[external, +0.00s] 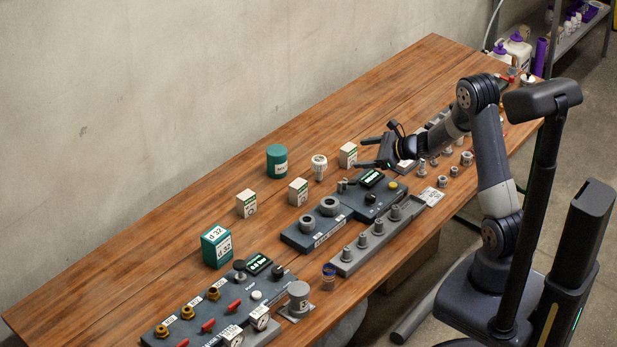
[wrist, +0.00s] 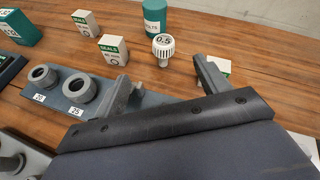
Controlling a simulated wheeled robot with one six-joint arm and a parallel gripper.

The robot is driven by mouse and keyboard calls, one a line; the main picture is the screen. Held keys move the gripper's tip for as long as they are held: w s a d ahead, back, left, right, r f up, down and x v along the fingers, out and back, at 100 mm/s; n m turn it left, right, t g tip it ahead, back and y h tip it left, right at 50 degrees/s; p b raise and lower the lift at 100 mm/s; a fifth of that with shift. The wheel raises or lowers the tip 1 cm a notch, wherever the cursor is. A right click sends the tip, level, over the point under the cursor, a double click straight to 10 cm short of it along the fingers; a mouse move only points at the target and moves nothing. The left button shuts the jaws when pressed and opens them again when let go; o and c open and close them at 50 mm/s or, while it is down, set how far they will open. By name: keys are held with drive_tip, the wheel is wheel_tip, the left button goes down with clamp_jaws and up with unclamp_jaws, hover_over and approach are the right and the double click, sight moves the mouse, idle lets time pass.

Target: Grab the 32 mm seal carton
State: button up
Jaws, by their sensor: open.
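In the wrist view, two show at upper left, the farther carton (wrist: 86,24) and the nearer carton (wrist: 112,49); the third carton (wrist: 222,67) is partly hidden behind a finger. Their size markings are too small to read surely. My gripper (external: 363,153) is open and empty, with its fingers pointing left near the right carton.
A white-capped 0.5 cylinder (wrist: 163,48) stands ahead of my fingers, with a green canister (external: 277,161) behind it. A green d.32 box (external: 216,247) stands further left. A grey block with two rings (external: 318,224) and other fixtures line the bench's front. The wall-side strip is mostly clear.

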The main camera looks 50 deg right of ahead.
sight(353, 151)
drive_tip(key=w+d+f+m+h, duration=0.1)
drive_tip(key=d+m, duration=0.1)
drive_tip(key=d, duration=0.1)
drive_tip(key=w+d+f+m+h, duration=0.1)
drive_tip(key=d+f+m, duration=0.1)
drive_tip(key=d+f+m+h, duration=0.1)
drive_tip(key=d+f+m, duration=0.1)
drive_tip(key=d, duration=0.1)
drive_tip(key=shift+w+d+f+t, duration=0.15)
drive_tip(key=shift+w+d+t, duration=0.2)
drive_tip(key=shift+w+t, duration=0.05)
drive_tip(key=shift+w+d+f+m+h, duration=0.15)
drive_tip(key=shift+w+m+h, duration=0.1)
drive_tip(key=shift+m+h, duration=0.05)
drive_tip(key=x, duration=0.4)
drive_tip(key=shift+w+f+p, duration=0.1)
drive_tip(key=shift+w+p, duration=0.3)
drive_tip(key=x, duration=0.1)
drive_tip(key=p+x, duration=0.1)
drive_tip(key=x, duration=0.2)
drive_tip(key=shift+s+a+f, duration=0.1)
drive_tip(key=shift+a+f, duration=0.1)
drive_tip(key=shift+a, duration=0.15)
drive_tip(key=shift+w+f+p, duration=0.35)
drive_tip(key=shift+w+p, duration=0.05)
drive_tip(key=shift+w, duration=0.2)
drive_tip(key=c, duration=1.1)
